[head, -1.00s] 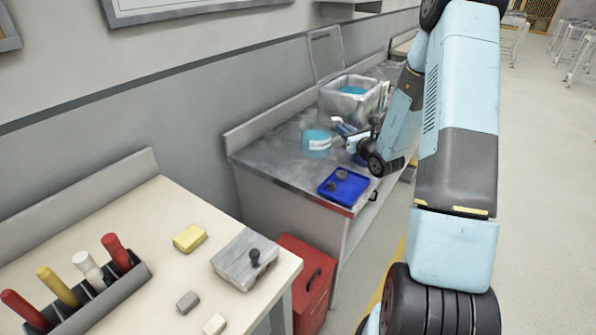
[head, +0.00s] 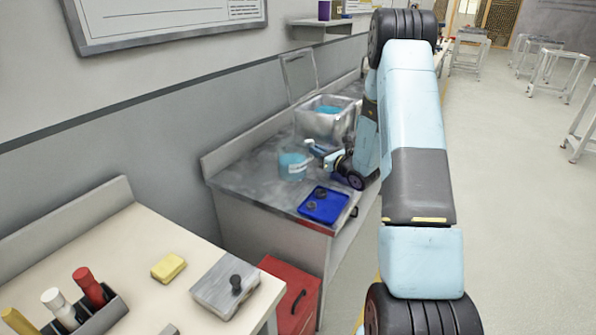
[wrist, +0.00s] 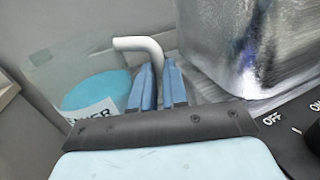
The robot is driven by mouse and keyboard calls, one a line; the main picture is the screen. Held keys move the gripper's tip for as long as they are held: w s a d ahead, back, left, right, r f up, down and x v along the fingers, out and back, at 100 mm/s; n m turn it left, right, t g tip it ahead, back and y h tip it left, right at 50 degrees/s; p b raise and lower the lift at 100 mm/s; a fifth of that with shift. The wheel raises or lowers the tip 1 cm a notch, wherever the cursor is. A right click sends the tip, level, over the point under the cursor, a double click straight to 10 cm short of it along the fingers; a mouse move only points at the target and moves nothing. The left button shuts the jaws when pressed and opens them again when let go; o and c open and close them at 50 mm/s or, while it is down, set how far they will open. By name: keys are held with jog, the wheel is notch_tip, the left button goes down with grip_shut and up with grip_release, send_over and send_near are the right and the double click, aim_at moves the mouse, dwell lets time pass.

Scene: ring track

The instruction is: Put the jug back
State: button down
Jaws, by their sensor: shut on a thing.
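The jug (head: 292,166) is clear, with blue liquid and a white label. It looks upright at the grey bench top, left of the metal basin; I cannot tell whether its base touches the bench. In the wrist view the jug (wrist: 97,92) is at the left, and its white handle (wrist: 140,44) curves over to my fingers. My gripper (head: 318,150) reaches in from the right. In the wrist view my gripper (wrist: 162,82) has its blue fingers shut on the handle. The handle's lower part is hidden between the fingers.
The metal basin (head: 345,128) with blue liquid stands close to the right of the jug. A blue tray (head: 308,210) with dark parts sits at the bench's front. A cream table (head: 140,265) is at lower left, with a red cabinet (head: 305,283) beside it. Open floor lies right.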

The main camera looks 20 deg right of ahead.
jog(key=shift+w+a+f, duration=0.65)
jog(key=shift+w+f, duration=0.15)
jog(key=shift+f, duration=0.75)
jog(key=shift+w+a+f, duration=0.7)
jog(key=shift+w+f, duration=0.1)
jog(key=shift+f, duration=0.8)
jog(key=shift+w+a+f, duration=0.65)
jog(key=shift+w+f, duration=0.15)
jog(key=shift+f, duration=0.85)
jog(key=c, duration=1.1)
grip_release()
jog(key=shift+c, duration=0.2)
jog(key=shift+s, duration=0.1)
